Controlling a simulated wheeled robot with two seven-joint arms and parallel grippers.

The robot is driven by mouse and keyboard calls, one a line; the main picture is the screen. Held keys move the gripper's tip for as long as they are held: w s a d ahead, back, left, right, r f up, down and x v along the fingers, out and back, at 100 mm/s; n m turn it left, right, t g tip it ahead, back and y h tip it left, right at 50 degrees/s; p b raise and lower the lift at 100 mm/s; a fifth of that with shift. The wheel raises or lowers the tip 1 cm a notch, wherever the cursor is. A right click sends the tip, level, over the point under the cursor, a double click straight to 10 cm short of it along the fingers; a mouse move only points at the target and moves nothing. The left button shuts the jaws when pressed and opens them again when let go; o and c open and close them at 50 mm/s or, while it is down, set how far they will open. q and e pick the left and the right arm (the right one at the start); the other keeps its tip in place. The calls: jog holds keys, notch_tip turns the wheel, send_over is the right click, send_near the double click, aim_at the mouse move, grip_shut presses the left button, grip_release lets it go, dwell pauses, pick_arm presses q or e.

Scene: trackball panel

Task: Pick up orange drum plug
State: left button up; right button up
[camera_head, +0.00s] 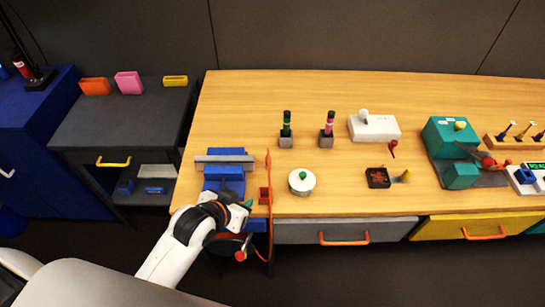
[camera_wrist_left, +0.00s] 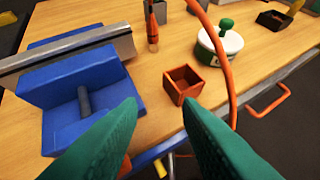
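My left gripper (camera_head: 238,213) is at the front left edge of the wooden table, beside a blue vise. In the left wrist view its two green fingers (camera_wrist_left: 161,108) are apart with nothing visible between their tips. A small open orange-brown box (camera_wrist_left: 183,84) sits on the table just beyond the fingertips; it also shows in the head view (camera_head: 265,195). An orange cable (camera_head: 268,168) runs past it and hangs over the front edge. I cannot tell for certain which orange piece is the drum plug. My right gripper is not in view.
The blue vise (camera_head: 224,175) with a grey bar stands left of the box. A white round pot (camera_head: 302,183) with a green knob stands to the right. A black tray (camera_head: 378,178) is further right. Drawers with orange handles (camera_head: 344,238) are below.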

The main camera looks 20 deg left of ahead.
aim_at(268, 152)
pick_arm(q)
jog(key=w+r+t+h, duration=0.1)
jog(key=w+r+t, duration=0.3)
jog(key=w, duration=0.4)
jog(key=shift+p+x, duration=0.8)
jog(key=shift+x, duration=5.25)
jog(key=shift+s+d, duration=0.1)
jog(key=shift+d, duration=0.05)
grip_shut()
